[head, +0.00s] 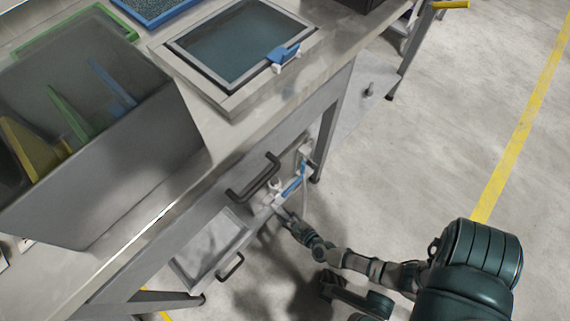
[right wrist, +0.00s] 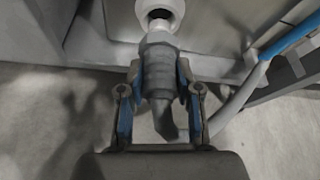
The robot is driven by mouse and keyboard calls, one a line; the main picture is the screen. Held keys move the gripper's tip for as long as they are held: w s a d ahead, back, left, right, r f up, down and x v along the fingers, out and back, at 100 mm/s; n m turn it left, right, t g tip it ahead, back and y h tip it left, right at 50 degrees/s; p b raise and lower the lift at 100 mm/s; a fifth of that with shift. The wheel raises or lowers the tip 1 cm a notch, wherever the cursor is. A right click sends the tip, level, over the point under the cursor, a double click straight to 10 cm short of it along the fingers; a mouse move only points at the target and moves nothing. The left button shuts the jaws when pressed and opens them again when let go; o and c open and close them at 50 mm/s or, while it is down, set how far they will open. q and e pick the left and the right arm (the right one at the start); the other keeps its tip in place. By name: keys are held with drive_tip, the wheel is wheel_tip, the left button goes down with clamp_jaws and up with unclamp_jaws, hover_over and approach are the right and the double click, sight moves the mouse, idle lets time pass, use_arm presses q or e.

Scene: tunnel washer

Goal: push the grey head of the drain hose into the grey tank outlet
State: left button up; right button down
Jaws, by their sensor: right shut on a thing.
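My right gripper (right wrist: 158,85) is shut on the grey head of the drain hose (right wrist: 157,72), one finger on each side of it. The head points up in the right wrist view toward the pale round tank outlet (right wrist: 160,10). Its front end lies at the outlet's lower rim; I cannot tell whether it touches or has entered. In the head view my right gripper (head: 287,217) is low beside the tank's front, just below the outlet fittings, and the hose head is too small to make out. My left gripper is not in view.
A blue-handled valve (head: 292,186) and a dark bar handle (head: 253,177) sit close to the gripper. A pale hose (right wrist: 238,100) runs on the right in the wrist view. A drawer-like tray (head: 212,245) is at lower left. The floor at right is clear.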

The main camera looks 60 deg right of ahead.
drive_tip(key=shift+r, duration=0.15)
drive_tip(key=shift+d, duration=0.1)
drive_tip(key=shift+w+d, duration=0.1)
drive_tip(key=shift+w, duration=0.8)
drive_tip(key=shift+w+d, duration=0.1)
drive_tip(key=shift+w, duration=0.25)
idle(0.5)
drive_tip(key=c, duration=0.7)
unclamp_jaws()
